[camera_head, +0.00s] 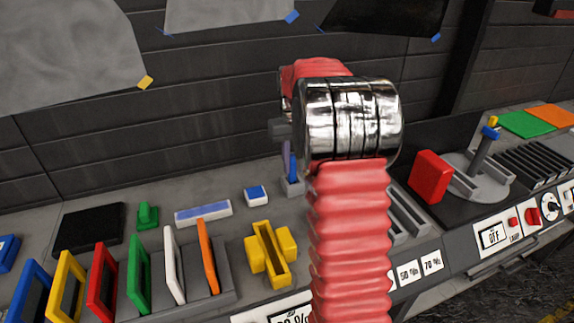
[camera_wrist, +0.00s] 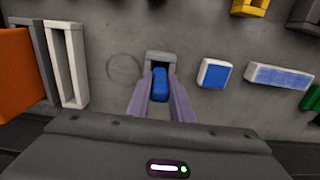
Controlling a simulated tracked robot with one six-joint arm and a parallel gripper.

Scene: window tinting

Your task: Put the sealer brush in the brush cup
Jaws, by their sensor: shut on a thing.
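The sealer brush shows as a blue handle (camera_wrist: 160,86) between the two purple fingers of my gripper (camera_wrist: 161,98) in the wrist view. My gripper is shut on it. A small grey holder, which looks like the brush cup (camera_wrist: 162,55), lies right at the handle, its rim showing beyond it. In the head view the blue handle (camera_head: 292,168) stands upright at the grey cup (camera_head: 292,188), with my gripper (camera_head: 286,152) around its upper part, partly hidden by my arm. The brush's lower end is hidden, so I cannot tell how deep it sits in the cup.
A blue-and-white block (camera_head: 256,195) and a long blue-and-white bar (camera_head: 203,212) lie left of the cup. A yellow holder (camera_head: 269,252) stands in front. Coloured frames in a grey rack (camera_head: 222,290) stand at front left. A faint ring (camera_wrist: 122,68) marks bare bench beside the cup.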

